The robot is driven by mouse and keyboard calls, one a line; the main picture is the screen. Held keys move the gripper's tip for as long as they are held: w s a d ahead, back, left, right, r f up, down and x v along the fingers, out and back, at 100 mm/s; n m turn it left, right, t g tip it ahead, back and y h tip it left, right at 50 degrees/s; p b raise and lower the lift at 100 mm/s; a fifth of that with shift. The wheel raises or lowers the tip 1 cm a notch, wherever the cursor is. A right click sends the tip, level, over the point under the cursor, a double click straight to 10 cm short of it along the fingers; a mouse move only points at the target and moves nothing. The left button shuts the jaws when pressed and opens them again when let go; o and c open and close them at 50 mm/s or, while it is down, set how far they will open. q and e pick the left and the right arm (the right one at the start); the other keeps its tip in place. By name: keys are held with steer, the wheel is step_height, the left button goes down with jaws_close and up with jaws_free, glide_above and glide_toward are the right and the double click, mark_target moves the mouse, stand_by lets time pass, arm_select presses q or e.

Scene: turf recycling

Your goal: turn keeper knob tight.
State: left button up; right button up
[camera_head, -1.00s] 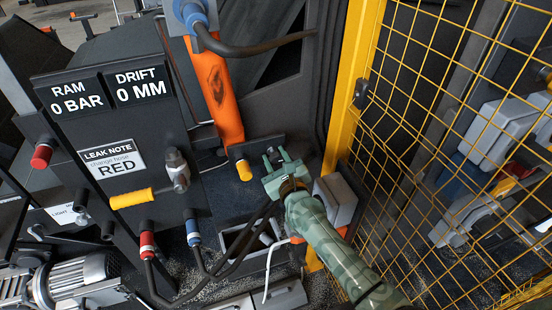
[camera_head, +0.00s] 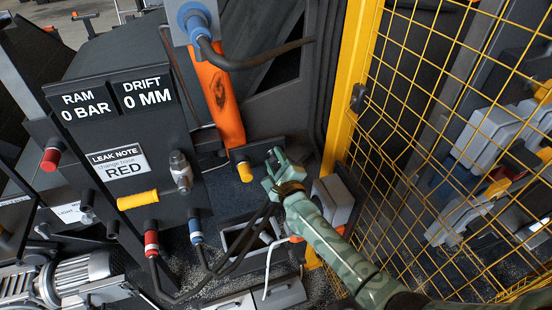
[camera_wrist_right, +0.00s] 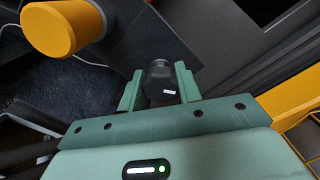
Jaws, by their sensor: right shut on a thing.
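The keeper knob (camera_wrist_right: 158,76) is a small black knob with a short white mark, on a dark plate beside the yellow cylinder end. In the right wrist view it sits between the two green fingers of my right gripper (camera_wrist_right: 159,90), which is shut on it. In the head view the right gripper (camera_head: 272,165) is at the dark plate below the orange ram, and its fingers mostly hide the knob. I cannot tell how tight the knob is. My left gripper is in no view.
A yellow cylinder end (camera_wrist_right: 62,27) is close to the gripper; it also shows in the head view (camera_head: 244,172). A yellow mesh fence (camera_head: 430,150) stands right of my arm. The orange ram (camera_head: 222,110) rises behind. Black hoses (camera_head: 235,262) run below left.

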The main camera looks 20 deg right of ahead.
steer(key=n+p, duration=0.2)
steer(key=n, duration=0.4)
steer(key=shift+n, duration=0.3)
steer(key=n+p, duration=0.1)
steer(key=n, duration=0.4)
steer(key=shift+f+p, duration=0.15)
steer(key=shift+p, duration=0.2)
steer(key=shift+f, duration=0.1)
steer(key=o, duration=1)
steer(key=shift+s, duration=0.1)
steer(key=shift+s, duration=0.3)
steer(key=s+p, duration=0.4)
steer(key=s, duration=1.1)
steer(key=shift+s+d, duration=0.25)
steer(key=shift+s, duration=0.05)
